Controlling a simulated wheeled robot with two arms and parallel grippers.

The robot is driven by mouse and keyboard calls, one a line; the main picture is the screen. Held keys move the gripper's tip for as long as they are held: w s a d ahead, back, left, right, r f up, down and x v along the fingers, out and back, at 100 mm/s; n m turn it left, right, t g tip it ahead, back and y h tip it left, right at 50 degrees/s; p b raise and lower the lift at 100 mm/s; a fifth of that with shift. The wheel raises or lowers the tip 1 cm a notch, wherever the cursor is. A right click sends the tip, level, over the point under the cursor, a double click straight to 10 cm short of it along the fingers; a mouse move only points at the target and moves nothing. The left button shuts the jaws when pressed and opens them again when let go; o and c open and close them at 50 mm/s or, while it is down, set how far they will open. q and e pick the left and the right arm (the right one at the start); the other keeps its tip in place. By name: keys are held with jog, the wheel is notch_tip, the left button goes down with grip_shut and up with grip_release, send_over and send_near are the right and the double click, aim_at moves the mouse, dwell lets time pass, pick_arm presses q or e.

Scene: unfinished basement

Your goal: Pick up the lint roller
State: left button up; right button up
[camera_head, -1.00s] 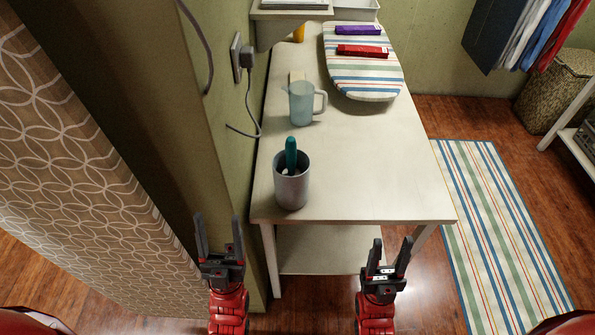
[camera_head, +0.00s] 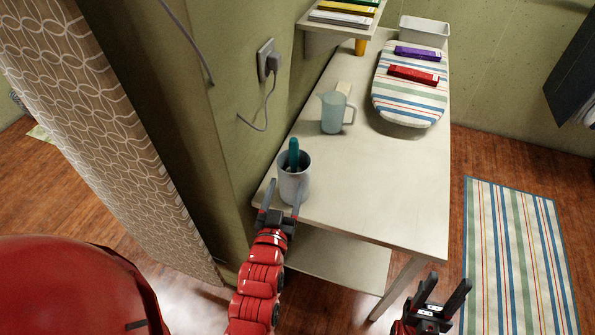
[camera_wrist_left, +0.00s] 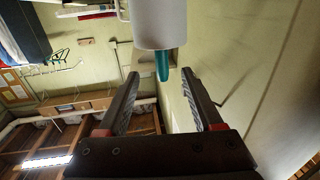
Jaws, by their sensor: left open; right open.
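A teal handle (camera_head: 293,152), likely the lint roller's, stands up out of a grey cup (camera_head: 293,184) near the table's front left corner. The rest of it is hidden in the cup. My left gripper (camera_head: 282,198) is open at the near side of the cup, below its rim. In the left wrist view, the cup (camera_wrist_left: 158,25) and teal handle (camera_wrist_left: 162,66) appear upside down, beyond the open fingertips and between them sideways. Nothing is between the fingers. My right gripper (camera_head: 446,290) is open and empty, low in front of the table's right side.
A translucent blue pitcher (camera_head: 333,113) stands behind the cup on the white table (camera_head: 385,190). The green wall with a plugged-in cord (camera_head: 270,95) borders the left side. The table's front right is clear.

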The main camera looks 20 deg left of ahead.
aim_at(294, 157)
pick_arm(q)
jog(key=w, duration=0.2)
jog(key=w+p, duration=0.1)
jog(key=w, duration=0.2)
jog(key=w+a+p, duration=0.1)
jog(key=w, duration=0.2)
jog(key=shift+w+r, duration=0.2)
jog(key=shift+w+f, duration=0.2)
jog(key=shift+w, duration=0.3)
jog(key=shift+w+a+r+p, duration=0.15)
jog(key=shift+w+r+p, duration=0.1)
jog(key=shift+w+p, duration=0.2)
jog(key=w, duration=0.1)
jog(key=w+p, duration=0.1)
jog(key=w, duration=0.1)
jog(key=shift+w+a+p, duration=0.15)
jog(key=shift+a+p, duration=0.15)
jog(key=shift+a, duration=0.05)
jog(key=shift+w, duration=0.45)
jog(key=shift+f, duration=0.1)
grip_shut()
